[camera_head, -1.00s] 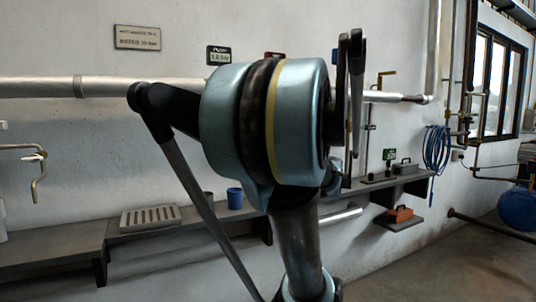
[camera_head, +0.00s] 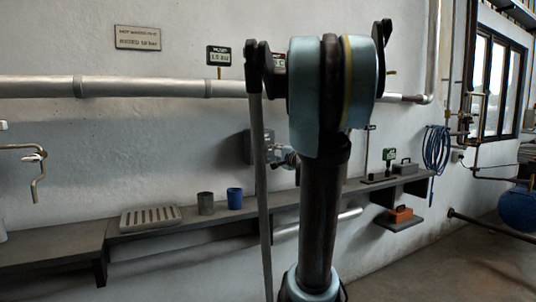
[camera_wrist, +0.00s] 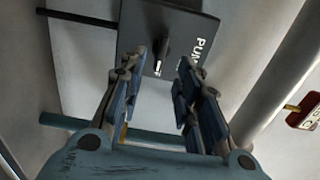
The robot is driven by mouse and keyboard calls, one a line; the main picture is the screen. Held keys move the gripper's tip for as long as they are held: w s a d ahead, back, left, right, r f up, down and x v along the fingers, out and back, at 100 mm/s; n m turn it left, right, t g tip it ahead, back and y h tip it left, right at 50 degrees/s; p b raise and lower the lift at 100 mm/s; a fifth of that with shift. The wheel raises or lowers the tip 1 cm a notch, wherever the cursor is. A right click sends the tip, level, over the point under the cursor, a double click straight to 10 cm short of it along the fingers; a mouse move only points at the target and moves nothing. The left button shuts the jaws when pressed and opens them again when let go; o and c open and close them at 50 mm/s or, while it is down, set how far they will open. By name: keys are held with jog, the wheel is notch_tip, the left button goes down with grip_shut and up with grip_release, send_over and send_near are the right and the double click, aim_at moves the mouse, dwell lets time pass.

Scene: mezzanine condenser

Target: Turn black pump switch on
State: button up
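In the wrist view a dark grey switch box with white lettering that seems to read "PUMP" (camera_wrist: 195,30) is on the wall. The black pump switch (camera_wrist: 162,48) is a knob on its face, with a small white mark beside it. My gripper (camera_wrist: 163,68) is open, its two fingers apart on either side of the knob as seen from the wrist. I cannot tell how far the fingertips are from the box. In the head view a grey box (camera_head: 258,147) shows on the wall, partly hidden behind my arm; my gripper is mostly hidden there.
A large pipe (camera_head: 150,88) runs along the wall above. A shelf (camera_head: 190,217) below holds a slotted tray (camera_head: 150,217), a grey cup (camera_head: 206,203) and a blue cup (camera_head: 235,198). A red tag (camera_wrist: 304,110) shows at right in the wrist view.

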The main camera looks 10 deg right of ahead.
aim_at(267, 150)
jog(key=shift+x, duration=3.75)
jog(key=shift+f, duration=0.1)
